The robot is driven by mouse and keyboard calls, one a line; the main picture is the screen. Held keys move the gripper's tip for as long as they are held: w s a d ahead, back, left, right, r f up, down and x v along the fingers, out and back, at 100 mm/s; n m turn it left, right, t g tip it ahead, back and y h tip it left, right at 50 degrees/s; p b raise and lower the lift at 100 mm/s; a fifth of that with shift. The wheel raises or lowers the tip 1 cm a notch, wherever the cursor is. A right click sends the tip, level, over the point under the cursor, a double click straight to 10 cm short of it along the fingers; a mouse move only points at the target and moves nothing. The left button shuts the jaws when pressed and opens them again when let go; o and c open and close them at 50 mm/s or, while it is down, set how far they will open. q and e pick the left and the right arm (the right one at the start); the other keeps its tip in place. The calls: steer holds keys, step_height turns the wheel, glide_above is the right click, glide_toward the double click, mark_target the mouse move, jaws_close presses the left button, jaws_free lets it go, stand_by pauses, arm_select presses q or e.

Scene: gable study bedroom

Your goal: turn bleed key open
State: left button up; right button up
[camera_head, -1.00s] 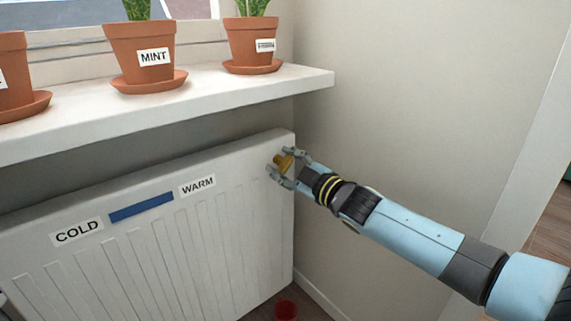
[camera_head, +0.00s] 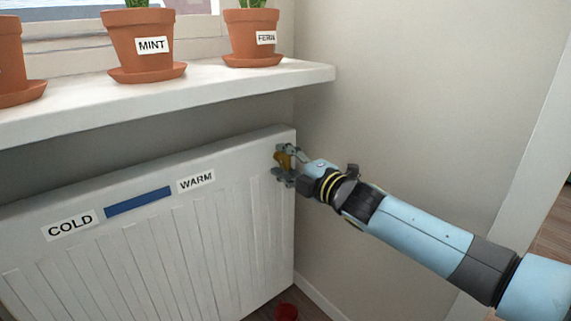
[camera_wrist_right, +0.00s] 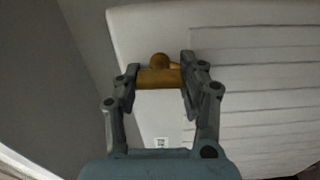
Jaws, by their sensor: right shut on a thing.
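The brass bleed key (camera_head: 283,160) sits at the upper right corner of the white radiator (camera_head: 215,235). My right gripper (camera_head: 284,163) is shut on the key, with a finger on either side of it. In the right wrist view the key (camera_wrist_right: 160,78) shows as a brass crossbar between the two fingers, with a round knob behind it. The radiator face (camera_wrist_right: 255,100) lies behind the key there. My left gripper is in neither view.
A white sill (camera_head: 200,88) juts out above the radiator with potted plants, one labelled MINT (camera_head: 145,45). COLD (camera_head: 69,225) and WARM (camera_head: 196,180) labels flank a blue strip (camera_head: 138,201). A red container (camera_head: 286,311) stands on the floor below. A bare wall (camera_head: 410,90) is at right.

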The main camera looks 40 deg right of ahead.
steer(key=shift+f, duration=0.1)
stand_by(0.5)
steer(key=o, duration=1.2)
steer(key=shift+s+d, duration=0.15)
steer(key=shift+s, duration=1.85)
steer(key=shift+s+d, duration=0.15)
steer(key=shift+s, duration=1.85)
steer(key=shift+s+d, duration=0.15)
steer(key=shift+s, duration=1.85)
